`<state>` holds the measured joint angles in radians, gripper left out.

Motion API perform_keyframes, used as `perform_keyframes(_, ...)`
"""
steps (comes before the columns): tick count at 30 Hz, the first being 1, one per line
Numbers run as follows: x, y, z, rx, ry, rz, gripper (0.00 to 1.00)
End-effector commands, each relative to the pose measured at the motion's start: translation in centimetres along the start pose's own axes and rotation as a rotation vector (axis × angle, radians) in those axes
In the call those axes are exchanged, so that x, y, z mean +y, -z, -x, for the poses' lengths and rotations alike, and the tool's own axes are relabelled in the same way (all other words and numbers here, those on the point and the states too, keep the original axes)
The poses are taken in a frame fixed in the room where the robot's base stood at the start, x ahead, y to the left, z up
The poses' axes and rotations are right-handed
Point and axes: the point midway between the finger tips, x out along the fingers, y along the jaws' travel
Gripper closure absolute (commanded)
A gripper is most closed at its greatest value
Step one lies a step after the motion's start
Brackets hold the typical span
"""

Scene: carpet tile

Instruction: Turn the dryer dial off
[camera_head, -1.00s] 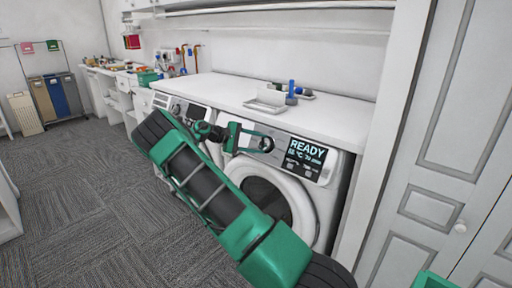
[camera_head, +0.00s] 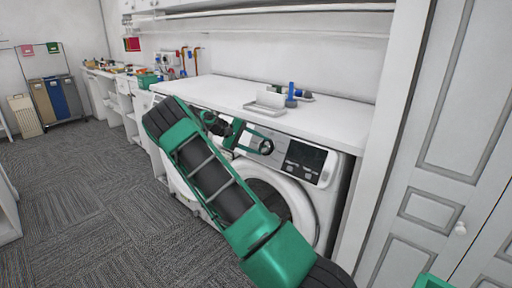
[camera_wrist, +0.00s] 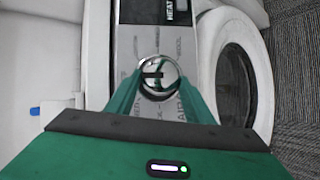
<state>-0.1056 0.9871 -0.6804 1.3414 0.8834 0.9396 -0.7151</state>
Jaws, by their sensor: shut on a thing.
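The dryer (camera_head: 300,204) is the right-hand white front-loading machine under the white counter. Its round silver dial (camera_wrist: 159,76) sits on the grey control panel and shows between my fingertips in the wrist view. My gripper (camera_head: 266,147) has its green fingers on both sides of the dial, shut on it; the gripper also shows in the wrist view (camera_wrist: 157,82). A dark line crosses the dial face. In the head view the fingers hide most of the dial.
The white counter (camera_head: 225,93) runs above the machines and holds a white tray (camera_head: 266,106) and a blue item (camera_head: 291,92). A second machine stands to the left, mostly behind my arm. A panelled white door (camera_head: 445,110) is at the right. Carpet floor (camera_head: 75,200) is open at left.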

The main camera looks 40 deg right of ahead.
Motion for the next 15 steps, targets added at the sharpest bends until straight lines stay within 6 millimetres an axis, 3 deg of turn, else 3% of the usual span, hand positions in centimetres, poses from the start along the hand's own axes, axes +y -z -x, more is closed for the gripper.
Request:
perform_keyframes(4,-0.43,0.01,0.06,-0.001,0.004,0.008,0.75)
perform_keyframes(5,-0.43,0.01,0.05,-0.001,0.004,0.008,0.48)
perform_keyframes(7,-0.40,-0.01,0.03,-0.001,0.004,0.007,0.34)
perform_keyframes(15,-0.18,-0.04,0.00,-0.002,0.001,0.004,0.34)
